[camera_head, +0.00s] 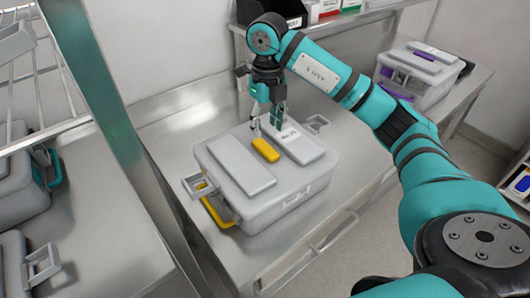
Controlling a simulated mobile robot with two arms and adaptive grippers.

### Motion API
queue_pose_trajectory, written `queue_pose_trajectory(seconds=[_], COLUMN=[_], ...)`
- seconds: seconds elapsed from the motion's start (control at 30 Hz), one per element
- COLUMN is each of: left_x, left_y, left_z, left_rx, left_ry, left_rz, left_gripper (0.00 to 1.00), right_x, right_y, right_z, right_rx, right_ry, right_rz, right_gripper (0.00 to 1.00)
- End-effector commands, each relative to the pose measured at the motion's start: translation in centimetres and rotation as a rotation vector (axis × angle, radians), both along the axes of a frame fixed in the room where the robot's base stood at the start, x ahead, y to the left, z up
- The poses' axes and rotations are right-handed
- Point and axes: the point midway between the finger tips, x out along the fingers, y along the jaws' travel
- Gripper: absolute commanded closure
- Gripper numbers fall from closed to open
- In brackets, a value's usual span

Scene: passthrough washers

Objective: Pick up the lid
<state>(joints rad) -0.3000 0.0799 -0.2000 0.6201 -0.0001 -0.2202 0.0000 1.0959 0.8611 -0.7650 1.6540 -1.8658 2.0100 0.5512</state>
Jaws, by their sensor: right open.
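A grey box with a closed grey lid (246,179) stands on the steel table in the middle of the head view. The lid has two raised flat panels and a yellow handle (265,150) between them. A grey latch hangs open at the left side, with yellow showing beneath it, and another sticks out at the far right. My right gripper (268,126) is open and points down just above and behind the yellow handle. Its fingertips overlap the lid's far part in the picture; I cannot tell whether they touch. My left gripper is not in view.
The steel table (165,140) has free room left of and behind the box. A similar box with purple parts (418,72) stands at the back right. A wire rack and more grey boxes (22,190) are at the left. A shelf with a black bin (272,12) hangs above.

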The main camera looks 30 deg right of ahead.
Motion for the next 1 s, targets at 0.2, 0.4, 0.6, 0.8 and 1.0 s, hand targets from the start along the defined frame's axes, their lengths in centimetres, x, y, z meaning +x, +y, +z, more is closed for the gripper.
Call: queue_pose_trajectory(seconds=[0.2,0.4,0.6,0.8,1.0], left_x=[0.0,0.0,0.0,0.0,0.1], left_y=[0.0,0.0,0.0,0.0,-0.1], left_z=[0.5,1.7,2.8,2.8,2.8], left_rx=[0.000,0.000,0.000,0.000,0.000], left_ry=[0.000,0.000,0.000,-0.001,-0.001], left_rz=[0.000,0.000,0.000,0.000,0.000], left_gripper=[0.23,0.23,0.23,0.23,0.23], right_x=[0.0,0.5,1.0,1.0,1.0], right_y=[0.0,0.0,0.0,0.0,0.0], right_z=[-2.3,-3.9,-6.9,-7.7,-7.7], right_rx=[0.000,0.000,0.000,0.000,0.000], right_ry=[0.001,0.005,0.003,-0.001,-0.001], right_rz=[-0.001,-0.002,-0.001,0.000,0.000], right_gripper=[0.56,0.56,0.56,0.56,0.66])
